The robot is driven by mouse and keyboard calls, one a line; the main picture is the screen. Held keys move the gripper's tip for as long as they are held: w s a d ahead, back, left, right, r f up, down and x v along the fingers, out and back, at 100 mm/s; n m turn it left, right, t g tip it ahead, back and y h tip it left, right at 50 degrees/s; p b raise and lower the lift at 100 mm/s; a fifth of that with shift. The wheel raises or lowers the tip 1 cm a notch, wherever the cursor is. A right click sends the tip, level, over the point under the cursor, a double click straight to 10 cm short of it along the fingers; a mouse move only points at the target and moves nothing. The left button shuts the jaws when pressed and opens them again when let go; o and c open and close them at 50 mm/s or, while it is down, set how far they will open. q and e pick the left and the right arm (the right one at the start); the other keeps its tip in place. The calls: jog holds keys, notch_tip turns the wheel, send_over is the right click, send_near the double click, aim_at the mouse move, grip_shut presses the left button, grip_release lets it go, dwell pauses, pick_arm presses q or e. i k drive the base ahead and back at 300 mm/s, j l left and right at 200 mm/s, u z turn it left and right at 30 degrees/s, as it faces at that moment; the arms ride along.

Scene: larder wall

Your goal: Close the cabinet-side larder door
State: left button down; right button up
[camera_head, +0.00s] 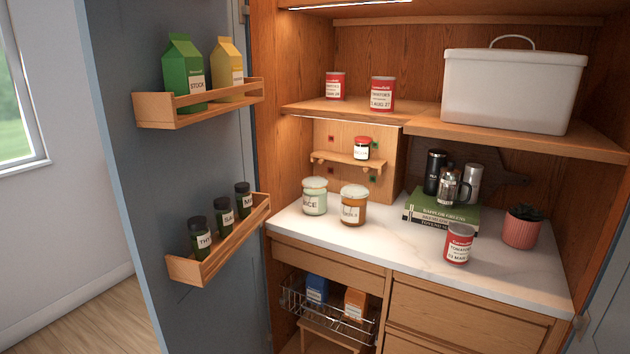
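The larder stands open in the head view. A blue-grey door (165,160) stands wide open on its left side, with its inner face towards me. The door carries two wooden racks: an upper rack (190,111) with a green carton (183,72) and a yellow carton (227,68), and a lower rack (225,250) with three dark spice jars (222,215). Part of another blue-grey door (607,290) shows at the right edge, also open. I cannot tell from the picture which one is the cabinet-side door. Neither of my grippers is in view.
A white bin (510,90) and red tins stand on the shelves. The marble counter (385,245) holds jars, a tin (458,245), books, flasks and a potted plant (522,227). A wire basket (325,312) sits below. Wooden floor shows at lower left.

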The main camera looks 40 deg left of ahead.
aim_at(167, 168)
jog(key=j+u, duration=0.2)
jog(key=j, duration=3.05)
jog(key=k, duration=0.1)
